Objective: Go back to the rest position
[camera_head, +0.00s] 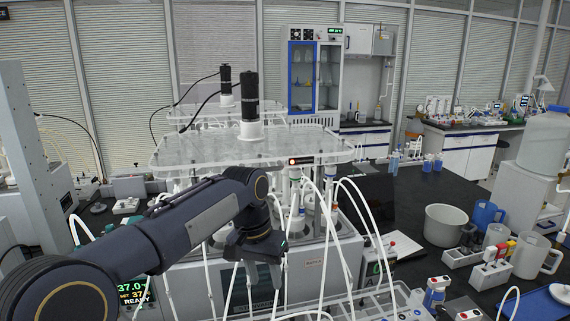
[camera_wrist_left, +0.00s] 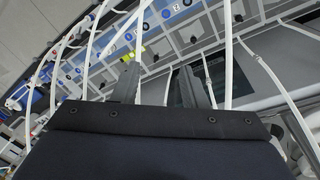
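My left arm comes in from the left in the head view. Its gripper (camera_head: 254,272) points down in front of the reactor unit (camera_head: 312,267), among white tubes. In the left wrist view the two fingers of the left gripper (camera_wrist_left: 158,75) stand apart, with no object clearly held between them. White tubes pass close to the fingers there. I cannot tell whether any tube touches them. My right gripper is not in view.
A clear-topped frame (camera_head: 290,148) with a black motor (camera_head: 250,98) stands behind the gripper.

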